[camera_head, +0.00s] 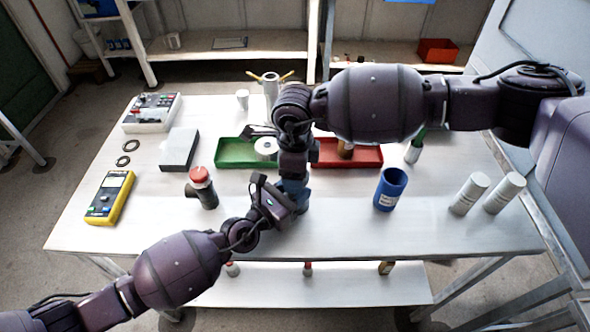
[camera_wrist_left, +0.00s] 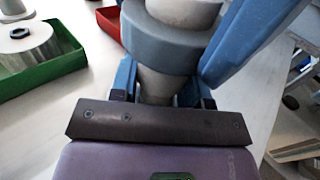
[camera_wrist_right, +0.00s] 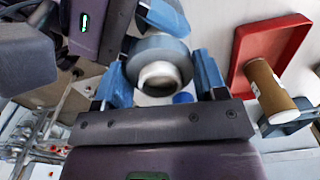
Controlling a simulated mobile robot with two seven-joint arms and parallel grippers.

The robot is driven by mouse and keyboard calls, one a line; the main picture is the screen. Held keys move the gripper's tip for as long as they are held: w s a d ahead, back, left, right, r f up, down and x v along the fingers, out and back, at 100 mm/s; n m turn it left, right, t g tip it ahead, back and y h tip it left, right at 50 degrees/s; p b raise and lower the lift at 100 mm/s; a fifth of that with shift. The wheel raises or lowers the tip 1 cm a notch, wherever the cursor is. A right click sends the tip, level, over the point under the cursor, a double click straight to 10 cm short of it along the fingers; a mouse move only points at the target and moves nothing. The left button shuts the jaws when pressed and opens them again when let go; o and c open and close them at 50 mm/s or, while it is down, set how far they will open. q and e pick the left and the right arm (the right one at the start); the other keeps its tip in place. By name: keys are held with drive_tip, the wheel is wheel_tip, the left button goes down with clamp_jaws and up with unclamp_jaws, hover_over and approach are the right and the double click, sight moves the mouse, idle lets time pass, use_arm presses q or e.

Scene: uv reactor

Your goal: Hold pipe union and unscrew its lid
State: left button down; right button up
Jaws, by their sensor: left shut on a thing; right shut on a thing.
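The pipe union (camera_wrist_left: 165,45) is a grey pipe piece with a wider dark grey collar, seen close up in the left wrist view. In the right wrist view its grey ring lid (camera_wrist_right: 158,52) surrounds a pale round pipe end. My left gripper (camera_head: 297,196) is shut on the pipe union, its blue fingers on either side of the lower body. My right gripper (camera_wrist_right: 160,80) is shut on the lid, with blue fingers on both sides of the ring. In the head view both grippers meet above the table's middle and largely hide the union.
A green tray (camera_head: 226,153) with a white roll and a red tray (camera_head: 372,158) lie behind. A blue cup (camera_head: 390,190) and white cylinders (camera_head: 468,194) stand right. A dark fitting with red cap (camera_head: 202,188) stands left, near a yellow meter (camera_head: 110,198). The table front (camera_head: 370,240) is clear.

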drive_tip(key=n, duration=1.1)
drive_tip(key=shift+n, duration=0.3)
drive_tip(key=n, duration=0.4)
drive_tip(key=shift+r, duration=0.1)
drive_tip(key=n, duration=1.1)
drive_tip(key=shift+n, duration=0.4)
drive_tip(key=n, duration=0.3)
drive_tip(key=shift+n, duration=0.4)
drive_tip(key=o, duration=1)
drive_tip(key=shift+r, duration=0.15)
